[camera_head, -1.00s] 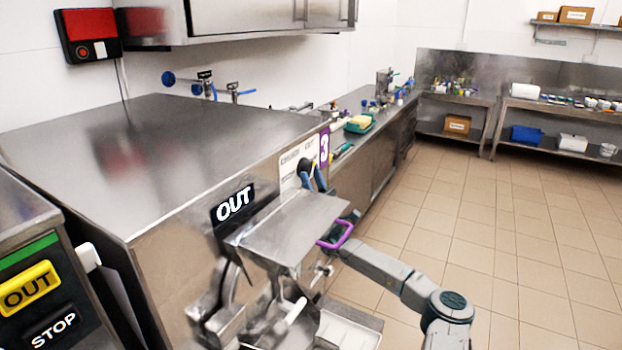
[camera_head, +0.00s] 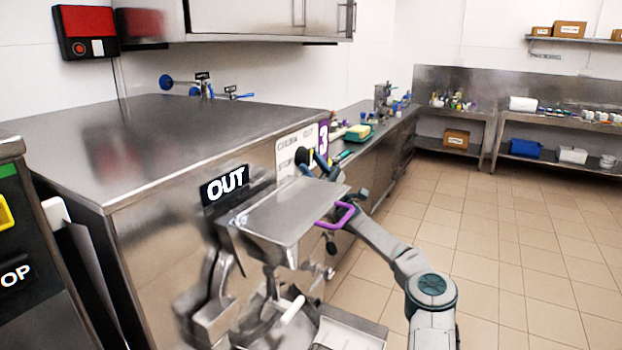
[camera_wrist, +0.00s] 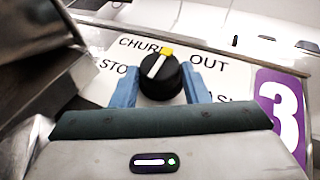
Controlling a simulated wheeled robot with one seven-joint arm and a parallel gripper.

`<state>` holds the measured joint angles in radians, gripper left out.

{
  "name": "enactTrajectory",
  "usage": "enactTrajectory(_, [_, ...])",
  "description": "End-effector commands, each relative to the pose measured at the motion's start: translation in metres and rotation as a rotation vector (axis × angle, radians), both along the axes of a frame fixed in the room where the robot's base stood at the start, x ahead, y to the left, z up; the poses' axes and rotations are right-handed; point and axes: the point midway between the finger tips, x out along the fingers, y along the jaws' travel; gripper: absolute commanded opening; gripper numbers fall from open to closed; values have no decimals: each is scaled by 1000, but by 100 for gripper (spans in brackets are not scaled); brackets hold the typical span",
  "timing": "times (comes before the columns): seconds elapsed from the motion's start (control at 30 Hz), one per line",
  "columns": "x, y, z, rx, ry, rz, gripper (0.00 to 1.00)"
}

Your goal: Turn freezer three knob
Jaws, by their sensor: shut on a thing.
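The freezer three knob (camera_wrist: 160,78) is black and round with a white pointer line and a yellow mark at its top. In the wrist view the line tilts slightly right of upright, its tip between the words CHURN and OUT on the white label panel (camera_wrist: 95,80). My gripper (camera_wrist: 160,88) has its blue fingers on both sides of the knob, shut on it. In the head view my gripper (camera_head: 312,162) is at the panel, below the purple 3 sign (camera_head: 323,140), and the knob is partly hidden by the fingers.
A steel hopper lid with a purple handle (camera_head: 343,213) juts out in front of the panel, close to my arm. A black OUT sign (camera_head: 225,186) is on the freezer front. Tiled floor (camera_head: 510,250) is free to the right.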

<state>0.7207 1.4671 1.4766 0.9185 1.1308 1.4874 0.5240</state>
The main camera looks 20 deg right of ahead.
Motion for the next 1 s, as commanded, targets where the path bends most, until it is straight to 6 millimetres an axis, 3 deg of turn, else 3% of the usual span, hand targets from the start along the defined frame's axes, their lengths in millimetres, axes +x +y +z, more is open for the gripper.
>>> enactTrajectory(0.4, [3,-1,3,-114,-109,0,18])
enactTrajectory(1.0, [4,-2,3,-151,-148,1,18])
